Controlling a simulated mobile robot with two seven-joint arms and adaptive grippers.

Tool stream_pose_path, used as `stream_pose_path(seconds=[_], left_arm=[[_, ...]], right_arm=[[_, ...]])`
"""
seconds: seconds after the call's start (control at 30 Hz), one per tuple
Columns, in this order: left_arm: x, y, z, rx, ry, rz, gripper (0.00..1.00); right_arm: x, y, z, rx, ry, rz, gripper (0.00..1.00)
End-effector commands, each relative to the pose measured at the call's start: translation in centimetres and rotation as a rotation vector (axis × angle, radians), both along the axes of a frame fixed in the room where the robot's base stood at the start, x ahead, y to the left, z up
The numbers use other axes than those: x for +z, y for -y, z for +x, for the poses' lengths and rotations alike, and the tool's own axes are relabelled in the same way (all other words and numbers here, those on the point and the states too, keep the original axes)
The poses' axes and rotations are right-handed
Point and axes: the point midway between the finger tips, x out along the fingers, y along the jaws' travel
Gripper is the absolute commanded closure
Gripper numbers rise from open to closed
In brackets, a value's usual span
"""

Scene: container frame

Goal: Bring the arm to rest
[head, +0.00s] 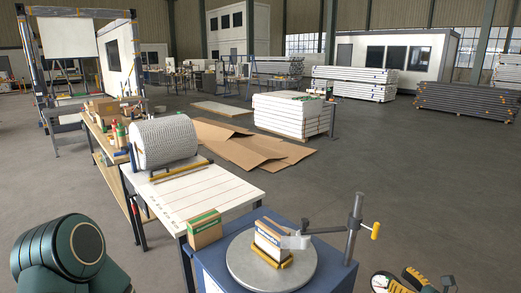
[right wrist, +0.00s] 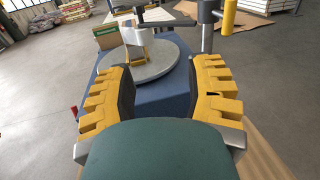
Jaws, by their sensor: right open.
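My right gripper (head: 400,281) is at the bottom right of the head view. Its yellow, notched fingers stand wide apart in the right wrist view (right wrist: 163,72), with nothing between them. It is beside the blue stand (head: 207,268) and apart from the round grey turntable (head: 312,284). A small white and brown box (head: 268,238) stands on the turntable, with a yellow piece at its base. My left arm shows at the bottom left of the head view, but its gripper is out of the picture.
A grey post (head: 354,228) with a side arm and yellow handle rises at the stand's right. A green and brown carton (head: 205,229) stands beside the turntable. A white-topped table (head: 215,190) carries a large white roll (head: 165,142).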

Motion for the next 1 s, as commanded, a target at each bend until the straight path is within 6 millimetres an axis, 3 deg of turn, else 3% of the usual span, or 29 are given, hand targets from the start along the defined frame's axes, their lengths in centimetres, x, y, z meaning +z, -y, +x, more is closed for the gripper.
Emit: stream_pose_path(seconds=[0.13, 0.23, 0.43, 0.6, 0.7, 0.83, 1.0], left_arm=[[0.0, 0.0, 0.0, 0.000, 0.000, 0.000, 0.53], [-0.1, 0.0, 0.0, -0.001, 0.000, 0.000, 0.53], [-0.1, 0.1, 0.0, -0.001, 0.000, -0.001, 0.53], [-0.2, 0.0, -0.1, -0.001, -0.002, 0.000, 0.53], [-0.2, 0.0, -0.1, -0.002, -0.002, 0.000, 0.53], [-0.3, 0.0, -0.1, -0.002, -0.002, 0.000, 0.53], [-0.3, 0.0, -0.1, -0.002, -0.002, 0.000, 0.53]], right_arm=[[-4.1, -7.2, -1.6, 0.200, -0.132, -0.128, 0.48], [-7.4, -12.2, -4.0, 0.372, -0.218, -0.264, 0.48], [-13.9, -20.8, -12.2, 0.809, -0.298, -0.679, 0.48], [-17.7, -23.8, -18.7, 1.175, -0.159, -1.127, 0.48], [-18.8, -24.9, -20.7, 1.337, 0.024, -1.378, 0.48], [-18.9, -26.5, -21.7, 1.453, 0.309, -1.627, 0.48], [-18.3, -28.5, -22.1, 1.488, 0.591, -1.787, 0.48]])
